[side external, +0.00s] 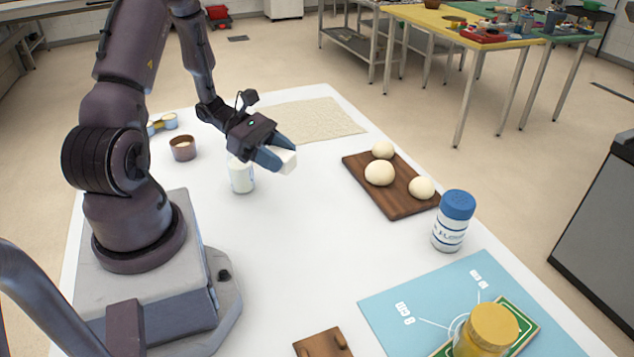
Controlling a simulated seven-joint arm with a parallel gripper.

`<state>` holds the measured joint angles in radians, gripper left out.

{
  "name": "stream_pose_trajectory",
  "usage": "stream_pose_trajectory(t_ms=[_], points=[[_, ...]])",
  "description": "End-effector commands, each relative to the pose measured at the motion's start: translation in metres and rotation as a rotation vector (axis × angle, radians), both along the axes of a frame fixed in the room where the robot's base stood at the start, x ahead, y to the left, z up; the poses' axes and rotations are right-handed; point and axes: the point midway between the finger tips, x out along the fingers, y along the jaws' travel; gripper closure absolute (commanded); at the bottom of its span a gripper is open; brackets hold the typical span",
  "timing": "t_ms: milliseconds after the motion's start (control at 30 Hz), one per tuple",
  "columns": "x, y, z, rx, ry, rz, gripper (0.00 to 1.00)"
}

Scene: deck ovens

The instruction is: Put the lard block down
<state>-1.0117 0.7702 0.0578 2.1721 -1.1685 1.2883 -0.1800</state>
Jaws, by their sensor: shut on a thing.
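My gripper (279,152) is shut on a small white block, the lard block (287,160), and holds it above the white table, near the middle of its far half. The blue fingers sit on the upper left of the block and hide part of it. A white cup-like container (241,177) stands on the table below and to the left of the gripper. I cannot tell the exact height of the block over the table.
A wooden board (396,205) with dough balls lies to the right. A blue mat (385,309) with a yellow-lidded jar (487,330) is at front right. A brown cup (183,149) and a beige sheet (312,119) lie farther back. The table's middle is clear.

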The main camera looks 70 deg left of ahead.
Motion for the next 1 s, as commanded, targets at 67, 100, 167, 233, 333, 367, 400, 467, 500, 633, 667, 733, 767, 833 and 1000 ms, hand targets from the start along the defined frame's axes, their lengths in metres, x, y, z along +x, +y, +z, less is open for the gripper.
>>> stream_pose_trajectory(t_ms=[67, 100, 167, 233, 333, 367, 400, 467, 500, 633, 667, 733, 767, 833, 1000], points=[[0.001, 0.011, 0.005, 0.000, -0.001, 0.067, 0.80], [0.005, 0.013, 0.004, -0.001, -0.001, 0.076, 0.80], [0.013, 0.017, 0.001, -0.001, -0.001, 0.081, 0.80], [0.026, 0.025, -0.006, -0.002, -0.001, 0.080, 0.80], [0.047, 0.038, -0.017, 0.000, -0.001, 0.078, 0.80], [0.053, 0.042, -0.021, -0.001, -0.001, 0.078, 0.80], [0.062, 0.047, -0.025, 0.000, -0.001, 0.078, 0.80], [0.074, 0.055, -0.032, 0.000, -0.001, 0.078, 0.80], [0.082, 0.060, -0.036, -0.001, -0.001, 0.078, 0.80], [0.098, 0.070, -0.063, -0.003, 0.001, 0.077, 0.80], [0.102, 0.072, -0.068, -0.003, 0.002, 0.078, 0.80], [0.108, 0.077, -0.077, -0.002, 0.001, 0.079, 0.80], [0.110, 0.078, -0.080, -0.002, 0.000, 0.080, 0.80], [0.114, 0.081, -0.084, -0.002, 0.000, 0.080, 0.80], [0.121, 0.085, -0.094, -0.001, 0.001, 0.078, 0.80]])
